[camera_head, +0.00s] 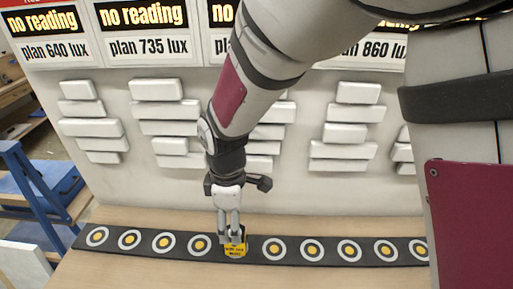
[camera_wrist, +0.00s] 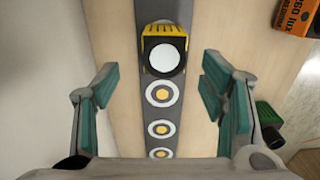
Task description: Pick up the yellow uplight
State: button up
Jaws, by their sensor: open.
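The yellow uplight (camera_head: 236,249) stands on the dark strip along the wooden ledge in the head view, with dark lettering on its side. In the wrist view the yellow uplight (camera_wrist: 165,50) shows a round white top and a ribbed yellow-and-black body, just above the middle of the picture. My gripper (camera_head: 232,238) points down at the uplight in the head view and partly covers it. In the wrist view my gripper (camera_wrist: 160,75) is open, its teal pads wide apart. The uplight lies beyond the fingertips, roughly centred between them, and nothing is held.
The dark strip (camera_head: 325,251) carries several ringed yellow-and-white marks. A pale wall with white block reliefs (camera_head: 342,133) and "no reading" panels (camera_head: 143,15) rises behind. An orange box (camera_wrist: 298,18) and a green-and-black item (camera_wrist: 266,114) show at the wrist view's right.

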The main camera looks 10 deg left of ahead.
notch_tip(320, 180, down, 3)
jog(key=shift+r, duration=0.1)
jog(key=shift+s+d+f+p, duration=0.1)
jog(key=shift+s+f+p, duration=0.05)
jog(key=shift+f, duration=1.2)
jog(key=shift+s+d+f+p, duration=0.1)
jog(key=shift+f+p, duration=0.05)
jog(key=shift+f, duration=1.2)
jog(key=shift+c, duration=0.2)
jog(key=c, duration=1.3)
